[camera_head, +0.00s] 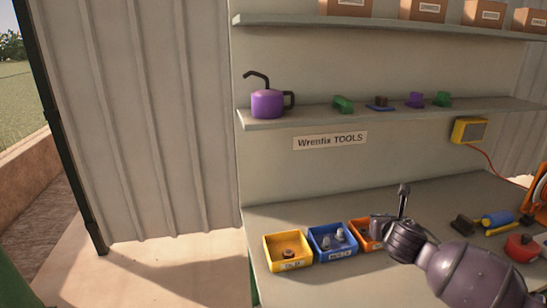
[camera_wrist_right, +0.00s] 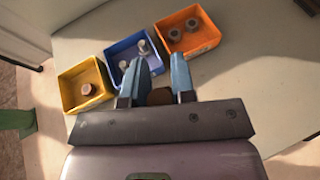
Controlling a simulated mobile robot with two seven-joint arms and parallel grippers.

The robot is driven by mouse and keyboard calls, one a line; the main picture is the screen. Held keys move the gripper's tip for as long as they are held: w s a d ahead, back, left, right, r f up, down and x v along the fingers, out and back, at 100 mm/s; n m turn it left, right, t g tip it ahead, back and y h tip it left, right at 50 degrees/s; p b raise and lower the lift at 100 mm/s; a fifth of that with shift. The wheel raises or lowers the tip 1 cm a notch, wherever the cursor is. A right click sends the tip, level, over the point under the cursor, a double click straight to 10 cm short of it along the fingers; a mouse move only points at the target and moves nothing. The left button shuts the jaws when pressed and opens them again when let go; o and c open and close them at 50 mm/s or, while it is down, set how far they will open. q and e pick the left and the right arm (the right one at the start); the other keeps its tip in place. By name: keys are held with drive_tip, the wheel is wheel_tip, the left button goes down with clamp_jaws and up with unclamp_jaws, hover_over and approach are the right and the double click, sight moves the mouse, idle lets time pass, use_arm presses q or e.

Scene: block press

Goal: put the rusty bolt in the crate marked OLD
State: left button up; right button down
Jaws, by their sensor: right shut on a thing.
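My right gripper (camera_wrist_right: 164,76) is shut on a brown, rusty-looking piece, taken as the rusty bolt (camera_wrist_right: 160,96). Only a small part of it shows low between the fingers. In the head view the right gripper (camera_head: 378,228) is at the orange crate (camera_head: 357,232), partly covering it. The yellow crate (camera_head: 275,245) is at the left end of the row and holds a brown nut-like piece (camera_head: 288,253). It also shows in the wrist view (camera_wrist_right: 66,97). The crate labels are too small to read surely. My left gripper is out of view.
The blue crate (camera_head: 317,248), with several grey pieces, stands between the yellow and orange crates. Tools, including a yellow-and-blue one (camera_head: 497,219) and a red object (camera_head: 522,247), lie on the bench at right. A shelf (camera_head: 320,116) runs above. Bench behind the crates is bare.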

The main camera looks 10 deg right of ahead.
use_arm(q)
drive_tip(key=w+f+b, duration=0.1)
drive_tip(key=b, duration=0.1)
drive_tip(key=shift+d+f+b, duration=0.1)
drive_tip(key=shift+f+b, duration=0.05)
drive_tip(key=shift+b, duration=0.25)
use_arm(e)
drive_tip(key=s+a+f+n+y, duration=0.2)
drive_tip(key=s+a+n+y, duration=0.1)
drive_tip(key=s+a, duration=1.1)
drive_tip(key=a, duration=0.4)
drive_tip(key=shift+s+f+t+y, duration=0.3)
drive_tip(key=shift+s+f+t, duration=0.05)
drive_tip(key=shift+t, duration=0.05)
drive_tip(key=shift+a, duration=0.1)
